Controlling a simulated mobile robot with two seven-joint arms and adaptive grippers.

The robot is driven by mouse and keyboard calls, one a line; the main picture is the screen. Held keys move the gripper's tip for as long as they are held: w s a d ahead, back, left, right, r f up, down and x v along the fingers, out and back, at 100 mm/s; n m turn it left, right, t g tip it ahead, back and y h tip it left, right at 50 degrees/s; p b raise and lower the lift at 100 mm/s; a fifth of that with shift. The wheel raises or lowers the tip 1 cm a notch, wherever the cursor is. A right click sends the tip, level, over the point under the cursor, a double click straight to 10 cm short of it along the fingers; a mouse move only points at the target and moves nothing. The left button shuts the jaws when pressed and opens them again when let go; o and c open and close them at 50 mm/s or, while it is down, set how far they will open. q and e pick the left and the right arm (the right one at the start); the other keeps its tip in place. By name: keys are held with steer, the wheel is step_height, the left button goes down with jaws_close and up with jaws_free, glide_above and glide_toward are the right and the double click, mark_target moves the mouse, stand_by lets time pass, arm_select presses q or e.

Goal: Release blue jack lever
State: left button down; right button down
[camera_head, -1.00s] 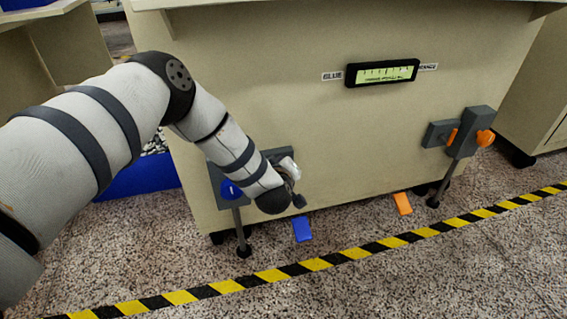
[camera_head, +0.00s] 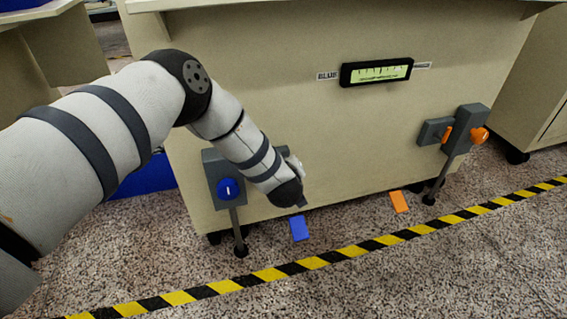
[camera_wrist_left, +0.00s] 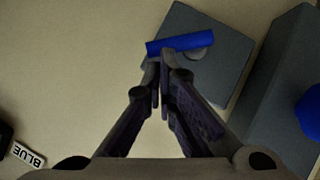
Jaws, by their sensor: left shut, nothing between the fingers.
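The blue jack is a grey housing with a round blue knob (camera_head: 230,189) on the left of the cabinet front. Its blue lever (camera_wrist_left: 180,44) shows in the left wrist view as a short bar on a grey plate (camera_wrist_left: 218,75), beside a round grey pivot. In the head view my arm hides the lever. My left gripper (camera_wrist_left: 160,62) is shut and empty, its fingertips just below the lever's left half. I cannot tell if they touch it. In the head view my left wrist (camera_head: 287,192) hangs in front of the cabinet, right of the blue knob.
An orange jack (camera_head: 478,136) is at the right of the cabinet. A blue pedal (camera_head: 299,228) and an orange pedal (camera_head: 399,201) are near the floor. A level gauge (camera_head: 377,71) is above. Yellow-black tape (camera_head: 313,263) crosses the open floor.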

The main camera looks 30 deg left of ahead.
arm_select(q)
steer(key=shift+w+d+f+m+g+y, duration=0.3)
steer(key=shift+w+d+m+g+y, duration=0.15)
steer(key=shift+m+g, duration=0.3)
arm_select(e)
steer(key=shift+f, duration=0.15)
stand_by(0.7)
arm_select(q)
steer(key=shift+w+d+f+b, duration=0.4)
steer(key=shift+w+f+b, duration=0.15)
steer(key=shift+b, duration=0.1)
arm_select(e)
steer(key=shift+s+f, duration=0.2)
steer(key=shift+f, duration=0.15)
stand_by(0.8)
arm_select(q)
steer(key=shift+r, duration=0.1)
stand_by(0.3)
